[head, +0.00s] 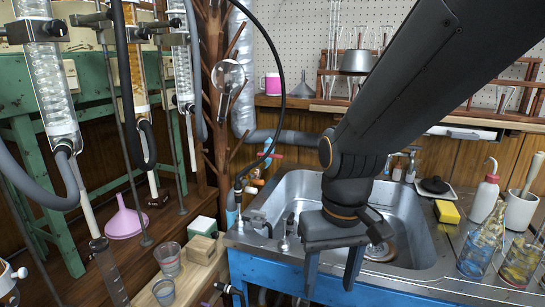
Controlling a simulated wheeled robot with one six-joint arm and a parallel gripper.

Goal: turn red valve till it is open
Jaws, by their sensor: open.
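A small red valve handle (273,155) shows at the back left of the sink, on the pipework by the wooden wall. It is small in the picture, and I cannot tell its turned position. My gripper (332,278) hangs over the front part of the steel sink, fingers pointing down and apart, with nothing between them. It is to the right of the red valve and nearer to me, well apart from it.
A blue fitting (268,144) and an orange one (257,182) sit close to the red handle. A black hose runs down past them. The sink (425,235) has taps behind it. Flasks (480,250) and a wash bottle (486,192) stand at right, beakers (167,258) at left.

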